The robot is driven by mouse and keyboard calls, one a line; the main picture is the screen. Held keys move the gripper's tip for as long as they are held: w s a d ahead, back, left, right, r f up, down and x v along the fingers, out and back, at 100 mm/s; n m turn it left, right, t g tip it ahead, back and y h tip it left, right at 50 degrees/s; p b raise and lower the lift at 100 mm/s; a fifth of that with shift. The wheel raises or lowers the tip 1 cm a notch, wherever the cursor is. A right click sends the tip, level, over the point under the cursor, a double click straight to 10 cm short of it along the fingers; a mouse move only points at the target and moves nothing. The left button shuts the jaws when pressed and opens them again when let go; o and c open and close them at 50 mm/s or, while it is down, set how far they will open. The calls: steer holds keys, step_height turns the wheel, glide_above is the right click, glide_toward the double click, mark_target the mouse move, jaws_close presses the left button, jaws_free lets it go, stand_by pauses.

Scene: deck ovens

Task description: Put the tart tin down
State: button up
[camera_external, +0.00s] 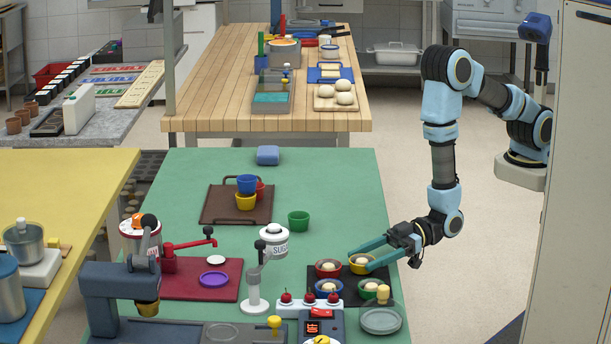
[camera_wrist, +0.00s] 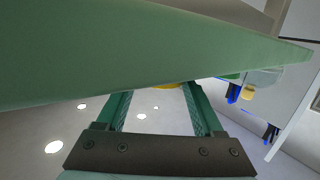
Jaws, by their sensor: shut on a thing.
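A yellow tart tin (camera_external: 357,271) with a pale filling is at the back right of a dark tray (camera_external: 318,274) on the green table. My gripper (camera_external: 361,261) reaches in from the right, its two teal fingers shut on the yellow tin, one on each side. I cannot tell whether the tin touches the tray. Red (camera_external: 319,272), blue (camera_external: 319,294) and green (camera_external: 366,296) tins, also filled, are close around it.
A white sugar canister (camera_external: 273,241) stands left of the tray. A green cup (camera_external: 298,221) stands behind. The green table (camera_external: 335,195) is clear at the back right.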

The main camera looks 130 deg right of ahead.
steer(key=shift+f, duration=0.15)
steer(key=shift+f+b, duration=0.15)
steer(key=shift+b, duration=0.15)
steer(key=o, duration=1.4)
steer(key=shift+c, duration=0.2)
